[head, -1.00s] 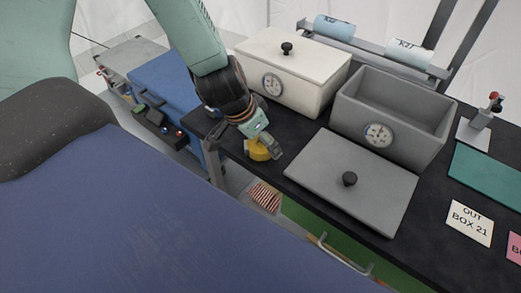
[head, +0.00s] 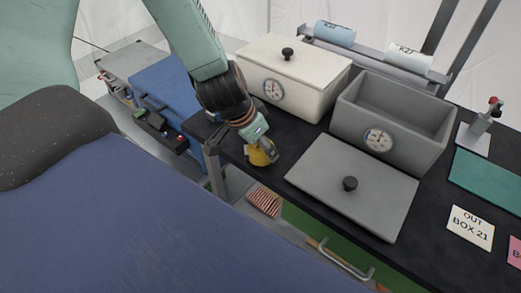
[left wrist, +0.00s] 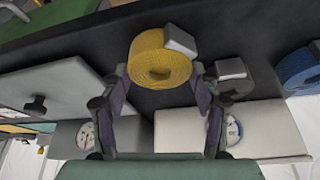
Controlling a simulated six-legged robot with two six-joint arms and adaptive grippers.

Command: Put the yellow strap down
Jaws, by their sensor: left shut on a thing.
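The yellow strap (head: 260,157) is a rolled coil at the left end of the black bench (head: 232,143). In the left wrist view the coil (left wrist: 158,66) shows a grey metal buckle (left wrist: 180,41) at its edge. My left gripper (head: 263,150) points down at the bench and is shut on the yellow strap. In the left wrist view its fingers (left wrist: 160,84) stand on both sides of the coil. I cannot tell whether the strap touches the bench top. My right gripper is not in view.
A lidded white box (head: 290,80) and an open grey box (head: 393,118) stand behind. The grey lid (head: 340,200) lies to the right. A dark strap with a buckle (left wrist: 232,70) and a blue roll (left wrist: 300,72) lie nearby in the left wrist view.

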